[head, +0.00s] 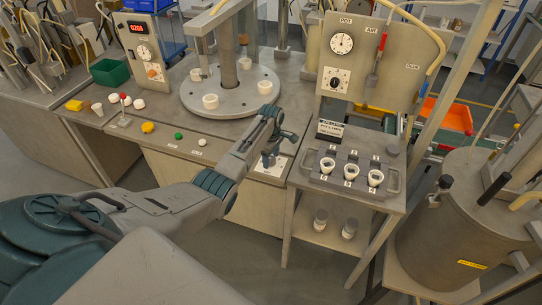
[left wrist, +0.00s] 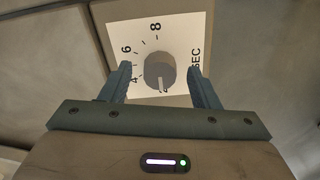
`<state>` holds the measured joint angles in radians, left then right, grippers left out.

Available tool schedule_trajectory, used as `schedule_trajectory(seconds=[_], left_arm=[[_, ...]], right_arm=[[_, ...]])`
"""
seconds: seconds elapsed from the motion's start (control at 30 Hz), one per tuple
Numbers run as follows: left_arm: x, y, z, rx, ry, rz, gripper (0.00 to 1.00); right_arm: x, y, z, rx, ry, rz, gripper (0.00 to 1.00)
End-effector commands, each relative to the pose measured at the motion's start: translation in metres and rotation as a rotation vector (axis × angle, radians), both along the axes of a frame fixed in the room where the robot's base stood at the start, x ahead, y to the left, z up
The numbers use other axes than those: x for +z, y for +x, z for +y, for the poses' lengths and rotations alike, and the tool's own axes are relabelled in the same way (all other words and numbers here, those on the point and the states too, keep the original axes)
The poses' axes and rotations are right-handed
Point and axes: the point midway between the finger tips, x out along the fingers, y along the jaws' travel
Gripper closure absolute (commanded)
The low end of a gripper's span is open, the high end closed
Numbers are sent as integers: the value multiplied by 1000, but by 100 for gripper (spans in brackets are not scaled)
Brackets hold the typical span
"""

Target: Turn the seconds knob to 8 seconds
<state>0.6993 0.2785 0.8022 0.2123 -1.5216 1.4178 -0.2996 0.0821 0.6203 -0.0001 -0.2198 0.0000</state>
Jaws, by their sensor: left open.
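The seconds knob (left wrist: 159,69) is a round grey knob on a white dial plate (left wrist: 185,28) marked SEC. In the left wrist view the 8 is at the top, with the 6 and 4 down the left side. The knob's white pointer line points to the bottom of the picture, toward a partly hidden mark, away from the 8. My left gripper (left wrist: 160,75) is open, its fingers on either side of the knob with gaps visible. In the head view my left gripper (head: 271,155) is at the bench front, partly covering the dial plate (head: 277,170). My right gripper is not visible.
A round turntable (head: 235,97) with white cups stands behind. A green button (head: 178,136) and a white button (head: 202,142) sit to the left on the bench. A small cart (head: 395,203) holding a tray of white cups stands close on the right.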

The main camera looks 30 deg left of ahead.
Motion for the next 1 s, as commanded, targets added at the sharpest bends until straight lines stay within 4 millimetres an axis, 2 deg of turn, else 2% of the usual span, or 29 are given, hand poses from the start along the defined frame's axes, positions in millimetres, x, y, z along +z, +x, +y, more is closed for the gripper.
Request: schedule_trajectory(seconds=[0.2,0.27,0.43,0.77,1.0], left_arm=[[0,0,0,0,0,0,44],[0,0,0,0,0,0,54],[0,0,0,0,0,0,88],[0,0,0,-35,0,2,88],[1,0,0,-168,0,1,88]], right_arm=[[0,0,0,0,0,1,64],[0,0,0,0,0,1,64],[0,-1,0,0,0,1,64],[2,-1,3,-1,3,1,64],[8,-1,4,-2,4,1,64]])
